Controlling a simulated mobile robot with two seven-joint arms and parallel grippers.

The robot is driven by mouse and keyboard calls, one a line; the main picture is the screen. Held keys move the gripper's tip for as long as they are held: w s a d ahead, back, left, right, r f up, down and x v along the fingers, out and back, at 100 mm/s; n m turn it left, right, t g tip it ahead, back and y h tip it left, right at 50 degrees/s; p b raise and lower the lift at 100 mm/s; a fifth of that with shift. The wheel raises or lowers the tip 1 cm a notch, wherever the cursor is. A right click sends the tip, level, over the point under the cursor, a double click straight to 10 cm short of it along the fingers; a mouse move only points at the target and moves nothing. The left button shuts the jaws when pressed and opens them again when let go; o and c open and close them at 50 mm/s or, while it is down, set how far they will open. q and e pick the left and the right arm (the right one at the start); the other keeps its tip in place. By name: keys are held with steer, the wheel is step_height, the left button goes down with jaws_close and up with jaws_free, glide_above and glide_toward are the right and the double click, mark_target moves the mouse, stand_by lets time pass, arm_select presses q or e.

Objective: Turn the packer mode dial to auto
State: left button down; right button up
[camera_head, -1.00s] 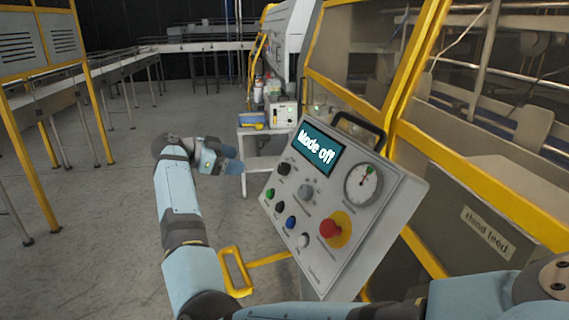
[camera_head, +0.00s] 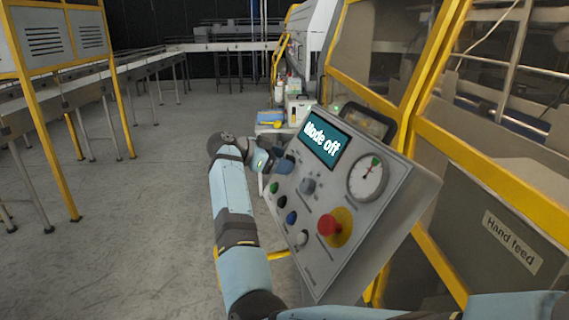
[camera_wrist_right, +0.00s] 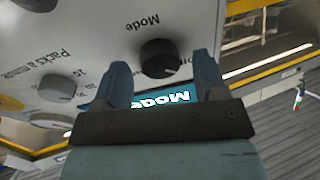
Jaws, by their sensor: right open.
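The packer mode dial (camera_wrist_right: 158,57) is a round black knob under the word "Mode" on the grey control panel (camera_head: 378,218). In the right wrist view it sits between the tips of my open right gripper (camera_wrist_right: 163,66); I cannot tell whether the fingers touch it. In the head view my right gripper (camera_head: 284,162) is at the panel's upper left and hides the dial. The panel screen (camera_head: 324,142) reads "Mode off"; part of it shows between the fingers in the wrist view (camera_wrist_right: 165,98). My left gripper is out of view.
A grey knob (camera_head: 308,186), black, green, blue and white buttons, a gauge (camera_head: 367,178) and a red stop button (camera_head: 330,224) share the panel. A yellow-framed machine (camera_head: 510,240) stands right. Clear floor (camera_head: 150,220) lies left.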

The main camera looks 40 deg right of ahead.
steer(key=shift+a, duration=0.1)
steer(key=shift+r, duration=0.1)
steer(key=shift+c, duration=0.8)
steer(key=c, duration=0.8)
steer(key=shift+o, duration=0.2)
